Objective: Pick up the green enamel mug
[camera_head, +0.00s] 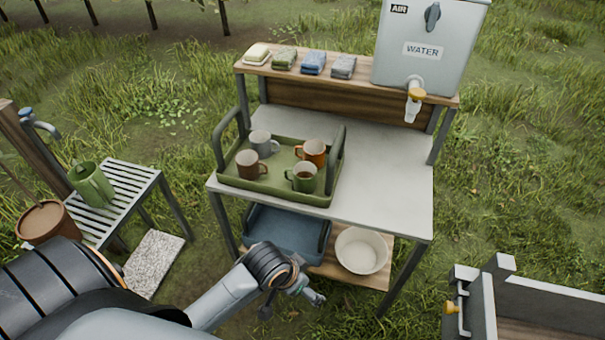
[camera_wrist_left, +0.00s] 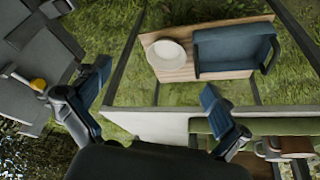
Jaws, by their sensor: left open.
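The green enamel mug (camera_head: 302,177) stands upright in the front right of an olive-green tray (camera_head: 275,195) on the table. A grey mug (camera_head: 264,143), a brown mug (camera_head: 249,165) and an orange-brown mug (camera_head: 312,152) stand in the same tray. My left gripper (camera_head: 294,293) is in front of the table, below the tabletop and apart from the mugs. In the left wrist view its open fingers (camera_wrist_left: 158,98) hold nothing. The tray's edge (camera_wrist_left: 280,127) shows there at the right, with a brownish mug partly cut off. I cannot make out the green mug there. My right gripper is not in view.
The table (camera_head: 390,180) has free surface right of the tray. A water tank (camera_head: 428,50) and folded cloths (camera_head: 313,62) are on the back shelf. A blue tray (camera_head: 283,240) and white basin (camera_head: 361,250) sit on the lower shelf. A slatted stand with a green jug (camera_head: 91,184) is left.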

